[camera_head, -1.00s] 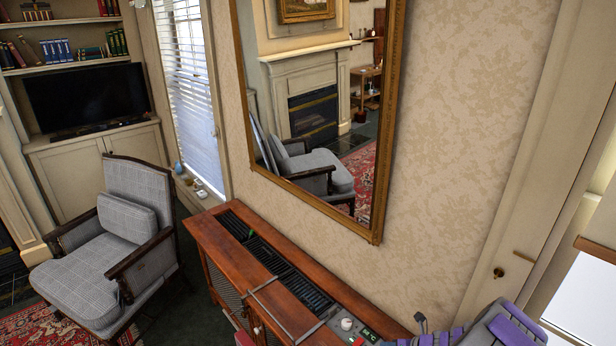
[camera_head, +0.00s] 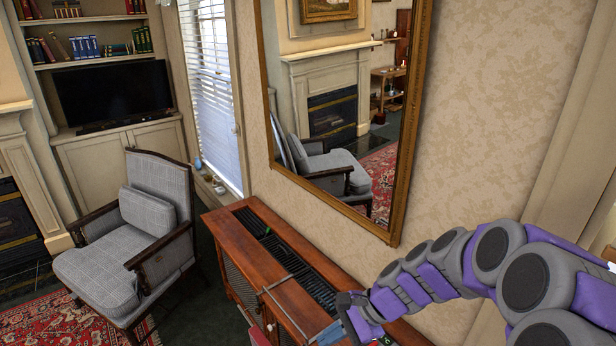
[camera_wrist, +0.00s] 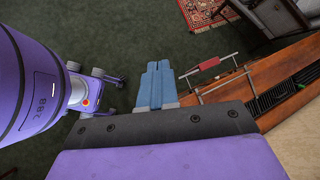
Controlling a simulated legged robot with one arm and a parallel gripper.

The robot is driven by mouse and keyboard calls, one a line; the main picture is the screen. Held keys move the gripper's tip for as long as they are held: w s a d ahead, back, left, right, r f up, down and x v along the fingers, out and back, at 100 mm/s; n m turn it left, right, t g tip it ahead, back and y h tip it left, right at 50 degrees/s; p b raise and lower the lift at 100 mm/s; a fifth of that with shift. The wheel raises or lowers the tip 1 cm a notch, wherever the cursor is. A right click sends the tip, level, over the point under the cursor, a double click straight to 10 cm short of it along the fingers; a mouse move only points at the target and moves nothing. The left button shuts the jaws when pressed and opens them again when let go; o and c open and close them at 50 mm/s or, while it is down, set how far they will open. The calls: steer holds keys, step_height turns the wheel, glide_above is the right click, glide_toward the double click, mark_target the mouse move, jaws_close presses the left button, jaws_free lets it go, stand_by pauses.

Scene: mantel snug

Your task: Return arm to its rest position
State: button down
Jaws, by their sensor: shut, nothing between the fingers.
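My arm (camera_head: 460,275) is purple and grey and reaches in from the right side of the head view. It slopes down to the left in front of the wall and over the near end of the wooden cabinet. My gripper (camera_head: 328,334) is at the bottom of the head view, partly cut off by the frame edge. In the wrist view its two blue fingers (camera_wrist: 156,75) lie side by side, shut with nothing between them. Dark green carpet shows behind them. Part of my own purple body shows at the left of the wrist view.
The wooden cabinet (camera_head: 227,230) with a dark slatted top stands along the wall. A gold-framed mirror (camera_head: 402,170) hangs above it. A grey armchair (camera_head: 100,285) stands on the left by a red patterned rug (camera_head: 40,322). Open carpet (camera_wrist: 140,32) lies below the gripper.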

steer(key=s+d+r+n+h, duration=0.1)
steer(key=s+d+n+h, duration=0.2)
steer(key=s, duration=0.5)
steer(key=s+d+r+n+h, duration=0.2)
steer(key=s+n, duration=0.3)
steer(key=s, duration=0.4)
steer(key=s+d+r+n+g+h, duration=0.1)
steer(key=s+d+r+n+h, duration=0.1)
steer(key=s, duration=0.6)
steer(key=shift+s+d+r+n+h, duration=0.15)
steer(key=shift+s+d+n+h, duration=0.1)
steer(key=shift+d+n+h, duration=0.8)
